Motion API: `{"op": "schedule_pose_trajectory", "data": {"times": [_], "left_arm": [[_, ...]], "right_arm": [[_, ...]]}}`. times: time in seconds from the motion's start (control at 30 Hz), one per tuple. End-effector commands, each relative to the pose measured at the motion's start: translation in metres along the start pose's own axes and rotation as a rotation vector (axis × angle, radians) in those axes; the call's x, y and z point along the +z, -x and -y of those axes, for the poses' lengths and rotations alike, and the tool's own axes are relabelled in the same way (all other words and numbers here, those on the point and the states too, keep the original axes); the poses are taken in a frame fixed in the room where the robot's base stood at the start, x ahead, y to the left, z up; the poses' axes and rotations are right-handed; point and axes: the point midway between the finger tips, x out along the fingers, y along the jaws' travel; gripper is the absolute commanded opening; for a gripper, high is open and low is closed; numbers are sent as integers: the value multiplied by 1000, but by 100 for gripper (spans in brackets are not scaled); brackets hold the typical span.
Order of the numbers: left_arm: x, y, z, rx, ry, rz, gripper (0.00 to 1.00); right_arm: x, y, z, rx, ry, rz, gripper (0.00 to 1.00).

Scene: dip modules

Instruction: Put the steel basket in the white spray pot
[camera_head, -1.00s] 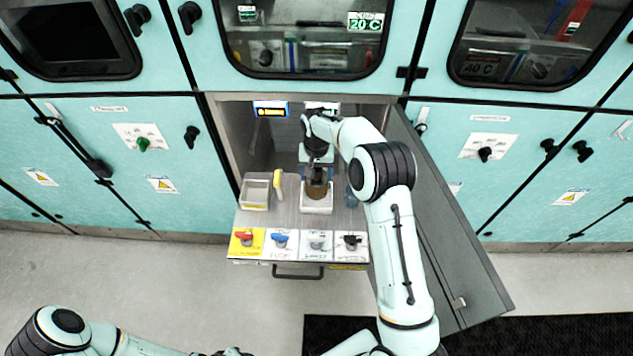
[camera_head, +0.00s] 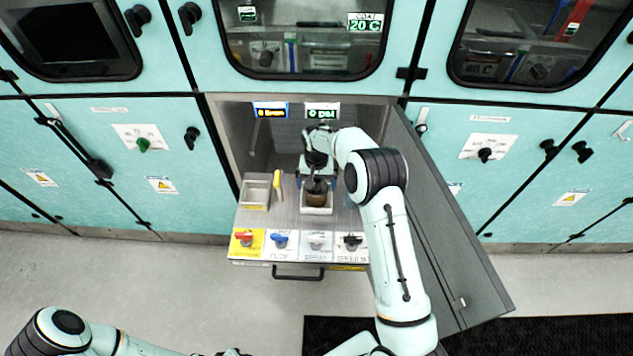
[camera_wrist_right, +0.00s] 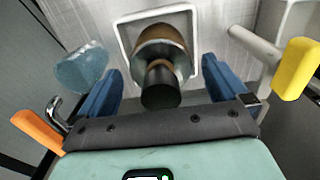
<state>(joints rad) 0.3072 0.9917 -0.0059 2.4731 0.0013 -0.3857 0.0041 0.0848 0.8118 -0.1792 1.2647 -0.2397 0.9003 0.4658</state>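The steel basket (camera_head: 316,198) looks brownish, round and metallic, with a dark upright stem (camera_wrist_right: 161,85) on top. It appears to sit within the square rim of the white spray pot (camera_head: 317,211) on the pulled-out shelf. The pot's white rim also shows in the right wrist view (camera_wrist_right: 126,36). My right gripper (camera_wrist_right: 161,88) has its two blue fingers spread on either side of the stem, with clear gaps to both. The basket's underside is hidden. My left arm is low at the left; only a dark bit near its end shows at the bottom edge.
A grey-rimmed square tray (camera_head: 255,194) and a yellow-handled item (camera_head: 278,181) stand left of the pot. A translucent bluish object (camera_wrist_right: 82,67) is beside my right gripper. Several labelled valve knobs line the shelf front. An open grey door (camera_head: 445,225) stands to the right of my right arm.

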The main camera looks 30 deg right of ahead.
Motion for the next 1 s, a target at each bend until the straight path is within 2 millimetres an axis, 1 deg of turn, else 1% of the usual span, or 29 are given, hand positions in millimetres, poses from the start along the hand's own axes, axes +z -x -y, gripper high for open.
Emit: {"op": "schedule_pose_trajectory", "data": {"times": [0.17, 0.27, 0.37, 0.6, 0.7, 0.83, 1.0], "left_arm": [[0, 0, 0, 0, 0, 0, 43], [0, 1, 0, 0, 0, -1, 43], [-1, 1, -1, 0, 0, -1, 43], [-3, 4, -2, 1, -1, -4, 43], [-4, 6, -3, 2, -2, -5, 43], [-5, 8, -5, 3, -3, -7, 43], [-6, 8, -5, 3, -3, -8, 43]], "right_arm": [[0, 2, 0, 0, 0, -1, 100], [-1, 10, 0, -1, 0, -3, 100], [-1, 26, 0, -2, 0, -4, 100], [-1, 80, 1, -2, 0, -5, 100], [0, 98, 1, -2, 1, -3, 100], [-1, 115, 0, -1, 0, -2, 100], [0, 124, 0, 0, 0, 0, 100]]}}
